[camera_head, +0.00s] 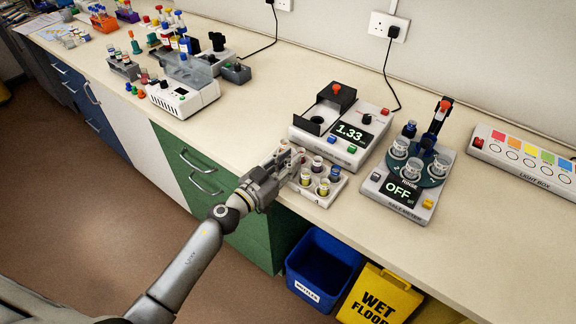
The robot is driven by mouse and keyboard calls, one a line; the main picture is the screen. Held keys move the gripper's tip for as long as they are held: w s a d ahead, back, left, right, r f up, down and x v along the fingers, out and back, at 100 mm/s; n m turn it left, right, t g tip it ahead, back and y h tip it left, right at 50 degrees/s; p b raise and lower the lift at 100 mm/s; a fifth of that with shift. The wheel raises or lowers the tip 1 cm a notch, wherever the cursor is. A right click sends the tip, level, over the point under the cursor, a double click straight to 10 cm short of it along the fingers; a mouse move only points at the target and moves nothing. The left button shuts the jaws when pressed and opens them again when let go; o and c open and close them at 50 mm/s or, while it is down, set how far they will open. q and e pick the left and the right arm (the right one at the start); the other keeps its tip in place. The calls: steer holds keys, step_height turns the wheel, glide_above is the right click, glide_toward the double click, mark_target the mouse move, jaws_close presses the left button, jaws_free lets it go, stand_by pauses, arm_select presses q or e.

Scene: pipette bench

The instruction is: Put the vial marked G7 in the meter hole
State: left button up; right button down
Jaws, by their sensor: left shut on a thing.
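My left gripper (296,160) is at the left side of a small white vial rack (325,201), shut on a vial whose body is mostly hidden by the fingers. Several capped vials (323,188) stand in the rack; their marks are too small to read, so I cannot tell which is G7. Just behind the rack is a white meter (367,141) with a display reading 1.33. Its dark round hole (317,120) is uncovered, beside a dark raised lid with a red knob (336,89). My right gripper is not in view.
Right of the meter stands a device (424,214) with a display reading OFF and a carousel of cups. A light box (526,160) lies farther right. A white instrument (183,97) and racks stand at left. A blue bin (322,267) and yellow wet-floor sign (379,297) are below the bench.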

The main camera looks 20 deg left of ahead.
arm_select(q)
steer(key=shift+r, duration=0.1)
steer(key=shift+f, duration=0.3)
steer(key=o, duration=0.9)
steer(key=shift+c, duration=0.2)
steer(key=shift+r, duration=0.1)
steer(key=shift+b, duration=0.5)
steer(key=b+v, duration=0.1)
steer(key=v, duration=1)
steer(key=shift+f, duration=0.25)
steer(key=shift+w+a+f, duration=0.1)
steer(key=shift+a, duration=0.1)
